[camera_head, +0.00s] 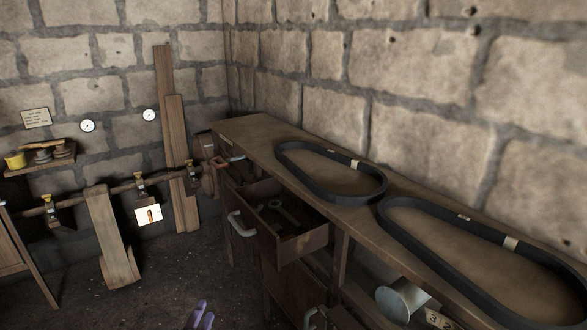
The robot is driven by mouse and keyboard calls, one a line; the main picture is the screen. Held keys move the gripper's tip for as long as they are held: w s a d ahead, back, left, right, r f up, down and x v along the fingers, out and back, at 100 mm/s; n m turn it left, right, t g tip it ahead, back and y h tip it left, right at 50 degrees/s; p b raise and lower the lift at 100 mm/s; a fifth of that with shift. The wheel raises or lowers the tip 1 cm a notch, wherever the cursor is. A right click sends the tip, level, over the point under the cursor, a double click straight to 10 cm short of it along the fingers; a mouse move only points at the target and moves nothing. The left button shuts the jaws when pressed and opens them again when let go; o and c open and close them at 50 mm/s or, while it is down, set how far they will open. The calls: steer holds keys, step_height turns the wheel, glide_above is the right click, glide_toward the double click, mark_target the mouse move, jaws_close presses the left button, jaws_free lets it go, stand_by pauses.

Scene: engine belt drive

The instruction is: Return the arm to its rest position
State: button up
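A small purple, two-pronged shape at the bottom edge of the head view looks like the tip of my gripper (203,314). Only its end shows, low over the dark floor and left of the workbench. The rest of the arm is out of frame. Whether the fingers are open or shut is too small to tell. I see nothing held at the visible tip.
A wooden workbench (251,130) runs along the right wall, with two black belts (330,194) (405,240) on top. Its open drawer (300,246) juts out and holds a wrench. A grey metal cylinder (402,299) is below. The floor between is clear.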

steer(key=w+d+r+m+g+y+p, duration=0.25)
steer(key=w+d+r+m+g, duration=0.2)
steer(key=d, duration=0.35)
steer(key=w+d+r+m+g+y+p, duration=0.25)
steer(key=w+d+m+g, duration=0.2)
steer(key=d, duration=0.35)
steer(key=s+d+r+m+g+p, duration=0.2)
steer(key=s+d+r+m+g, duration=0.1)
steer(key=s+d, duration=0.7)
steer(key=s+d+r+m+g+h+p, duration=0.1)
steer(key=s+d+r+m+g+p, duration=0.1)
steer(key=s+d, duration=0.8)
steer(key=r+m+g, duration=0.1)
steer(key=m+g, duration=0.1)
steer(key=m, duration=0.1)
steer(key=shift+s+d+r+m+g, duration=0.2)
steer(key=shift+d+r+m+g, duration=0.05)
steer(key=shift+r+m+g, duration=0.05)
steer(key=shift+w, duration=0.15)
